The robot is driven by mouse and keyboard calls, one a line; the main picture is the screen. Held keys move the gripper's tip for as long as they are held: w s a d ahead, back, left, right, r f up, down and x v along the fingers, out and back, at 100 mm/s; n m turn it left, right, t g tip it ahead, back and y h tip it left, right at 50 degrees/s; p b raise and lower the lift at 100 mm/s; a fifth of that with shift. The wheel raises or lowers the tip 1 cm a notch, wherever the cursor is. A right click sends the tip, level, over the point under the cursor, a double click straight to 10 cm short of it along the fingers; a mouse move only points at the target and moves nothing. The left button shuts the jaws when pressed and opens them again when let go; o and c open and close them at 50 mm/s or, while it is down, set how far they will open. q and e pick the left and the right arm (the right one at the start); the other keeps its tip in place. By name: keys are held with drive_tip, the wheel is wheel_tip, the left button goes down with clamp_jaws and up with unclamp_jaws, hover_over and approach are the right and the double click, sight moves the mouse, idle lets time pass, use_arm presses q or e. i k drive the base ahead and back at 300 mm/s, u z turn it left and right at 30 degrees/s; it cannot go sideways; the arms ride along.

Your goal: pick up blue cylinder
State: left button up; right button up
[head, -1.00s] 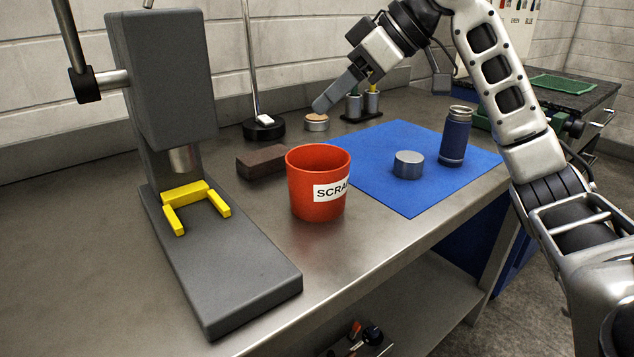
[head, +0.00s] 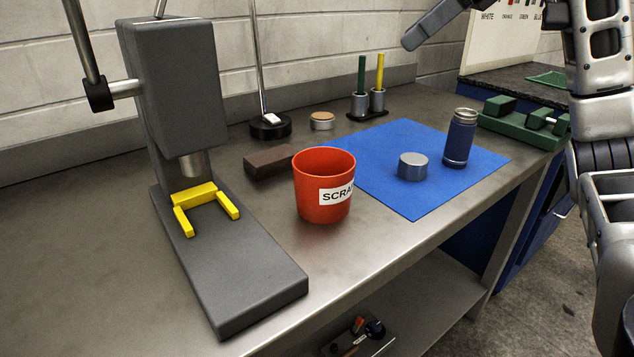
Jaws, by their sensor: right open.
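The blue cylinder (head: 460,140) stands upright on the blue mat (head: 402,202), near its right side. It is dark blue with a metallic, ridged top. My right gripper (head: 432,26) is at the top edge of the head view, above and to the left of the cylinder and well apart from it. It is open; one grey finger shows, with no object seen at it, and the rest is cut off by the frame. My left gripper is not in the view.
A short grey metal cylinder (head: 412,167) sits on the mat. A red scrap bin (head: 322,203), a brown block (head: 267,163) and a grey press (head: 170,90) stand to the left. A holder with green and yellow rods (head: 368,100) and a green fixture (head: 522,122) are behind.

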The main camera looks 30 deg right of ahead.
sight(462, 125)
drive_tip(key=k, duration=1)
